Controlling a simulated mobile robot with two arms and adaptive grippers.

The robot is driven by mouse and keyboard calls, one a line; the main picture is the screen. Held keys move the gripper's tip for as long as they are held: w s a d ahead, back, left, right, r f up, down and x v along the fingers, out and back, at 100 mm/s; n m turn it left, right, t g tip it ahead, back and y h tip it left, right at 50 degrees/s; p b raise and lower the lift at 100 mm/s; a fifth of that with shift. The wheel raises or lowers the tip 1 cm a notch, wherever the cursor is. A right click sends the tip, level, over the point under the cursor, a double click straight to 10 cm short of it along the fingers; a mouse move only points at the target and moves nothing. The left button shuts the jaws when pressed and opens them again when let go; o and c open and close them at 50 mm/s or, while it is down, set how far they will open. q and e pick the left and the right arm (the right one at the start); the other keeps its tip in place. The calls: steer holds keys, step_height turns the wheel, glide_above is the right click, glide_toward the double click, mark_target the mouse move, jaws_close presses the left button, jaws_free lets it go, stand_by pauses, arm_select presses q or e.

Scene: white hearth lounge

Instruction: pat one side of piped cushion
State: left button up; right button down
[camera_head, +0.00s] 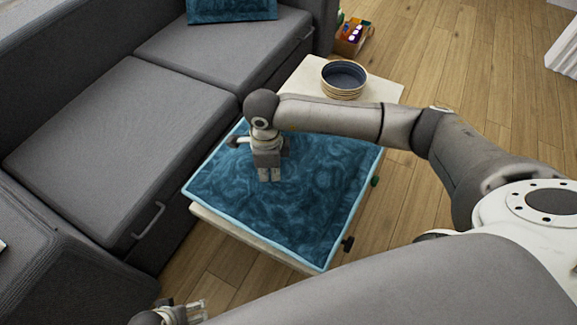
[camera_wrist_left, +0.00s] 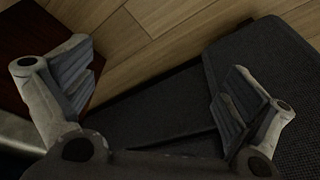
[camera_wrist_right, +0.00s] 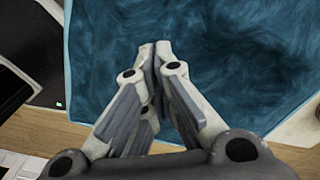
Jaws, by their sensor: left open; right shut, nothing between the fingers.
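The piped cushion (camera_head: 320,205) is dark blue with a swirled pattern and light blue piping. It lies flat on a low pale table in the head view, and its surface (camera_wrist_right: 240,50) fills much of the right wrist view. My right gripper (camera_head: 270,178) points down over the left-middle part of the cushion, fingers shut and empty. In the right wrist view its fingertips (camera_wrist_right: 153,55) meet against the blue fabric; I cannot tell whether they touch it. My left gripper (camera_head: 185,312) is at the bottom left of the head view, away from the cushion. It is open and empty in the left wrist view (camera_wrist_left: 160,75).
A grey sofa (camera_head: 130,130) stands along the left, with another blue cushion (camera_head: 232,10) at its far end. A round dark tray or bowl (camera_head: 344,78) sits on the table's far end. A box of coloured items (camera_head: 352,38) stands beyond. Wooden floor (camera_head: 470,75) is clear at right.

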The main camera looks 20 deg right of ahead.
steer(key=shift+f, duration=0.1)
steer(key=shift+f+b, duration=0.35)
steer(key=shift+b, duration=0.05)
steer(key=shift+f+b, duration=0.35)
steer(key=shift+f, duration=0.25)
arm_select(q)
steer(key=w+v, duration=0.1)
steer(key=v, duration=0.5)
steer(key=shift+w+r, duration=0.25)
steer(key=shift+r, duration=0.25)
steer(key=shift+t, duration=0.3)
arm_select(e)
steer(key=shift+r, duration=0.15)
